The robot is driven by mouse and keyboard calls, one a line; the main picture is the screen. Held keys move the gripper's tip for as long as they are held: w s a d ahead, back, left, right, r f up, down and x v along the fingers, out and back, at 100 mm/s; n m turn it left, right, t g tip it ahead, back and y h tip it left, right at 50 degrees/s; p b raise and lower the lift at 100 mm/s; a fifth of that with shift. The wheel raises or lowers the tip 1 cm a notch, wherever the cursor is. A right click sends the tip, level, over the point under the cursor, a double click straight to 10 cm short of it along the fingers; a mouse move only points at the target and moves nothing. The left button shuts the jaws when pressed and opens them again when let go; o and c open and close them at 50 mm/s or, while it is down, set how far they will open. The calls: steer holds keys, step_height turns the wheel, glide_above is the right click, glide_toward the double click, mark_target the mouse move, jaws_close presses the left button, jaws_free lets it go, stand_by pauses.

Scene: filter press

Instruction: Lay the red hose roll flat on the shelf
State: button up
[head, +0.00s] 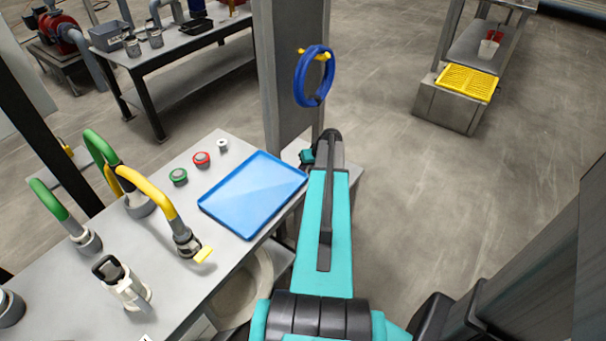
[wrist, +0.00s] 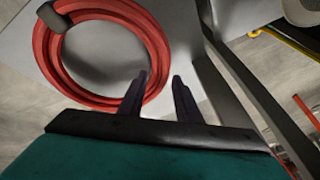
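The red hose roll (wrist: 48,62) shows in the wrist view at the upper left, a thick ring with a dark grey coupling (wrist: 54,17) on it. It lies against a light grey surface (wrist: 95,55), which may be the shelf. My gripper (wrist: 161,76) is open, its two dark fingers apart. The left finger overlaps the lower right part of the ring, and the right finger is outside it. Whether the fingers touch the hose is unclear. In the head view my arm hides the gripper, and the red hose roll is not seen.
A grey table (head: 230,140) with a blue tray (head: 252,192), yellow and green hose pieces stands left of my arm. A blue hose roll (head: 300,80) hangs from a yellow peg on a grey column (head: 282,130). A dark grey beam (wrist: 240,85) runs right of my fingers. Floor at right is open.

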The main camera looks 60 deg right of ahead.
steer(key=shift+f, duration=0.1)
stand_by(0.3)
steer(key=v, duration=1.4)
stand_by(0.5)
